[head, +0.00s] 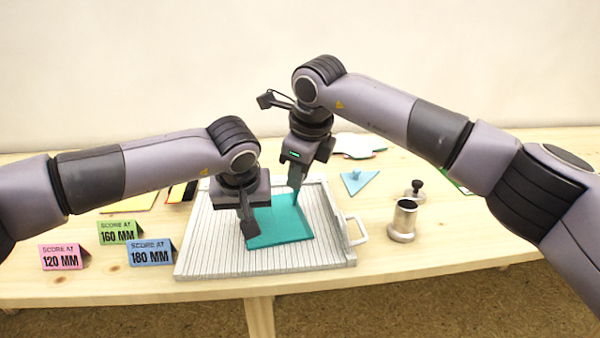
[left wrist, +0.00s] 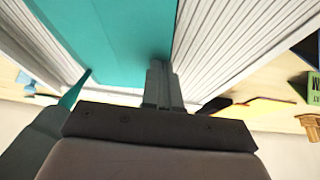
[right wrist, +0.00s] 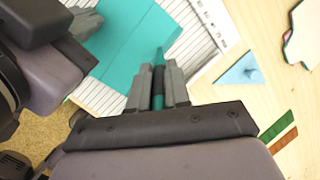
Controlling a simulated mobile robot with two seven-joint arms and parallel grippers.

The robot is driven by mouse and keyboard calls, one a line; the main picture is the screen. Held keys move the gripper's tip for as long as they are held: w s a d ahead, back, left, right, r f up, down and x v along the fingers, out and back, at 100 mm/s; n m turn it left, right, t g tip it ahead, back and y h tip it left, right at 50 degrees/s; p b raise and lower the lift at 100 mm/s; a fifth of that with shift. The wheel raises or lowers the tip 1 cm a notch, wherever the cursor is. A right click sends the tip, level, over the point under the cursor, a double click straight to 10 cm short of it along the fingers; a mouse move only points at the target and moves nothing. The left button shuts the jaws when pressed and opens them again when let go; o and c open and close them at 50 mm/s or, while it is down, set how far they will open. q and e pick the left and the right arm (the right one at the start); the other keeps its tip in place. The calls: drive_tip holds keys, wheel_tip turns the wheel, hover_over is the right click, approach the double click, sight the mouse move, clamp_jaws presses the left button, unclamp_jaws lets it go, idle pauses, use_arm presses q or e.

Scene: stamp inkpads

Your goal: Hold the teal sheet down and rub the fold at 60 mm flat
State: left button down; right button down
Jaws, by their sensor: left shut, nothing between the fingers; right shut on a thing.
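The teal sheet (head: 284,229) lies on the grey grooved board (head: 205,250); a faint line crosses it in the left wrist view (left wrist: 110,40). My left gripper (head: 250,232) is shut and empty, its fingertips at the sheet's left part; whether they press on it I cannot tell. My right gripper (head: 297,172) is shut on a slim teal tool with a dark grip (right wrist: 158,75). The tool points down at the sheet's far part; contact is unclear. The left arm hides part of the sheet.
Folded cards stand at left: pink 120 MM (head: 62,257), green 160 MM (head: 118,232), blue 180 MM (head: 151,252). At right are a blue triangle with a knob (head: 357,182), a metal cup (head: 403,220) and a black-knobbed piece (head: 416,189). The front right tabletop is clear.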

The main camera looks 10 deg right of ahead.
use_arm(q)
drive_tip(key=shift+s+f, duration=0.15)
drive_tip(key=shift+f, duration=0.2)
use_arm(e)
drive_tip(key=shift+d+f, duration=0.1)
drive_tip(key=shift+f, duration=0.4)
drive_tip(key=shift+w, duration=0.95)
drive_tip(key=shift+w+a, duration=0.2)
drive_tip(key=shift+w, duration=0.65)
drive_tip(key=shift+r, duration=0.15)
drive_tip(key=shift+a+r, duration=0.1)
drive_tip(key=shift+r, duration=2.5)
use_arm(q)
drive_tip(key=shift+a, duration=0.1)
